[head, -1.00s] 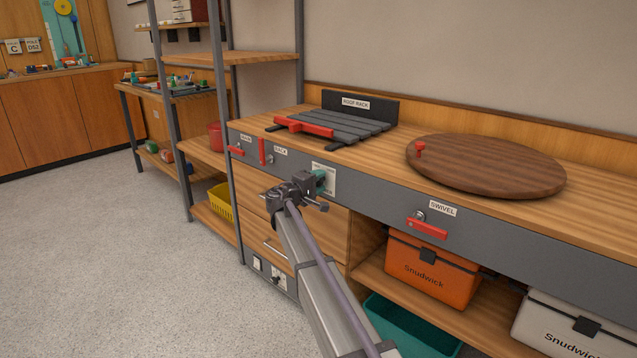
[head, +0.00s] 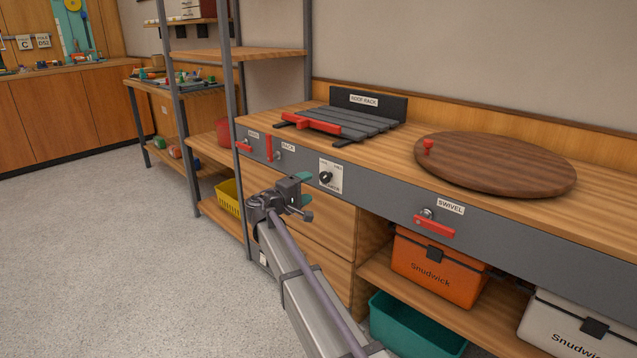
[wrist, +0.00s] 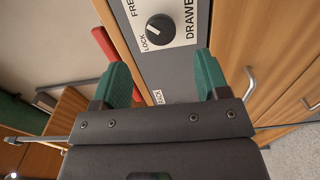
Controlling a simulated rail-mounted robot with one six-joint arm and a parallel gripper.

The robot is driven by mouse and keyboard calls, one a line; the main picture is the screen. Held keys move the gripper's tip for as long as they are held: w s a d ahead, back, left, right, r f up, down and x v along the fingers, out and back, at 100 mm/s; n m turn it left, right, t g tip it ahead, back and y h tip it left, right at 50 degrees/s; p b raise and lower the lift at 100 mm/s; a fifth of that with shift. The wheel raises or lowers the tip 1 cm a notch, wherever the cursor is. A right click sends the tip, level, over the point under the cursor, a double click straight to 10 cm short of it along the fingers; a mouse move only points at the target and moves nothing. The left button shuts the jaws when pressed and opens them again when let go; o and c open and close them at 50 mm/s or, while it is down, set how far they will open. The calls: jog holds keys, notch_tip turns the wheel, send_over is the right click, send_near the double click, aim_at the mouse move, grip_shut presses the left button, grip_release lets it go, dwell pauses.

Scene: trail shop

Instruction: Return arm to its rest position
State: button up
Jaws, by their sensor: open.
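The knob's pointer line is toward the LOCK side. The same knob (head: 325,178) shows in the head view, up and right of my gripper and apart from it.
The bench carries a slatted roof rack (head: 350,122) with a red bar and a round wooden swivel board (head: 500,168). Red handles (head: 435,227) stick out of the front panel. An orange box (head: 435,268) and a teal bin (head: 410,325) sit below. Open floor (head: 110,260) lies at left.

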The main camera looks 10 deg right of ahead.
jog(key=shift+v, duration=0.8)
jog(key=s+d+f+m+g+y, duration=0.2)
jog(key=s+d+f+g+y, duration=0.15)
jog(key=s+f, duration=0.6)
jog(key=s+d+f+m+g+y, duration=0.25)
jog(key=s+f+g+y, duration=0.2)
jog(key=s, duration=0.95)
jog(key=s+d+f+m+g+y+p, duration=0.2)
jog(key=s+y, duration=0.5)
jog(key=s, duration=1.2)
notch_tip(320, 180, up, 38)
jog(key=w+p, duration=0.2)
jog(key=p, duration=3.4)
jog(key=shift+a+f+m+g+h+p, duration=0.2)
jog(key=shift+m+g+h+p, duration=0.1)
jog(key=shift+m+g+p, duration=0.15)
